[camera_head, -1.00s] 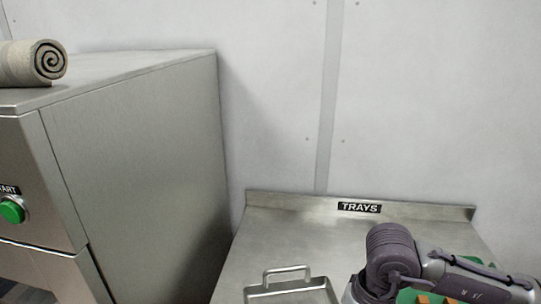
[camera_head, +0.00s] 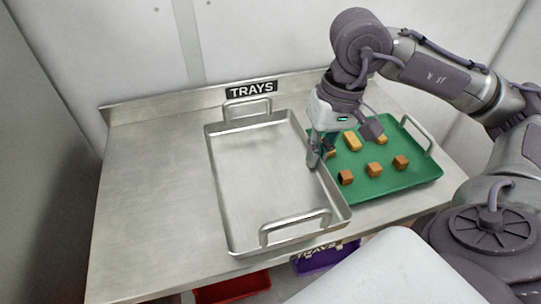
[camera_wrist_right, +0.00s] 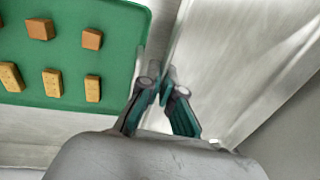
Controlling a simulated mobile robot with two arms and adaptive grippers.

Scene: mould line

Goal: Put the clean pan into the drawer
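The clean pan (camera_head: 265,175), an empty rectangular metal pan with a handle at each short end, lies on the steel table. My right gripper (camera_head: 315,160) is at the pan's right long rim, between the pan and a green tray. In the right wrist view, its fingertips (camera_wrist_right: 165,85) are close together, with the pan's rim (camera_wrist_right: 181,35) running down between them; it looks shut on that rim. The contact itself is partly hidden. My left gripper is not in view. I cannot make out a drawer in these views.
A green tray (camera_head: 390,186) with several brown and yellowish blocks lies right of the pan. A TRAYS label (camera_head: 251,89) is on the table's back edge. A red bin (camera_head: 235,288) and a purple bin (camera_head: 325,262) show below the front edge. The table's left part (camera_head: 150,190) is clear.

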